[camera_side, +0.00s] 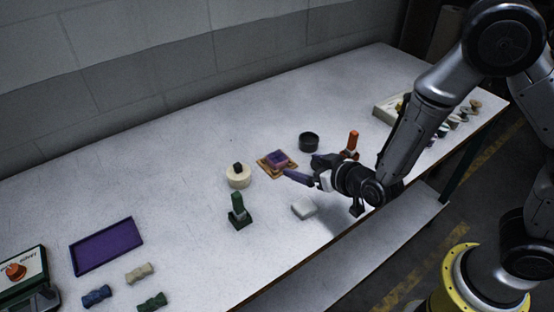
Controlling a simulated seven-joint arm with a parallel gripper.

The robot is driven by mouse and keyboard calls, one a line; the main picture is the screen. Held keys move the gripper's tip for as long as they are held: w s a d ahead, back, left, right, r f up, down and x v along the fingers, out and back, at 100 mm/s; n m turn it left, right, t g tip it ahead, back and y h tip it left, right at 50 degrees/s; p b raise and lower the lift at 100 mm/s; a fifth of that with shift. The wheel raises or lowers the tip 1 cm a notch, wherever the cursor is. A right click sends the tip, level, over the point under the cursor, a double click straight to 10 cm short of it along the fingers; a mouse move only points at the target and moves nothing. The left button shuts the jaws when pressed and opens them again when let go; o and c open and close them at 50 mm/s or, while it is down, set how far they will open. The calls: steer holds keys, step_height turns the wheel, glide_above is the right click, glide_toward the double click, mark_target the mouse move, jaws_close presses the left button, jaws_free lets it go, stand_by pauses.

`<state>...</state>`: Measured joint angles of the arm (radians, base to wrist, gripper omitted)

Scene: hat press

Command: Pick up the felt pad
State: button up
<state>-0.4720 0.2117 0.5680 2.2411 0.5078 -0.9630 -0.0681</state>
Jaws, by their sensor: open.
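A small purple pad (277,158) lies on a tan square base (264,165) near the middle of the table and looks like the felt pad, though its material cannot be made out. My gripper (304,170) is open just to the right of it, low over the table, with its fingers pointing left. The lower finger's tip comes close to the base's right edge; whether they touch cannot be told. Nothing shows between the fingers.
A cream disc with a black knob (238,177), a green stamp-like block (239,213), a white block (304,207), a black cup (309,141) and an orange-handled tool (352,143) surround my gripper. A purple tray (107,246) lies left. The table's back is clear.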

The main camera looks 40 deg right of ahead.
mark_target(278, 158)
steer(key=x, duration=0.5)
steer(key=shift+w+f, duration=0.15)
steer(key=shift+w, duration=0.15)
steer(key=shift+a+x, duration=0.15)
steer(key=shift+x, duration=1.15)
steer(key=shift+a+x, duration=0.1)
steer(key=shift+x, duration=1.25)
steer(key=shift+w, duration=0.1)
steer(key=c, duration=1.4)
steer(key=shift+r, duration=0.35)
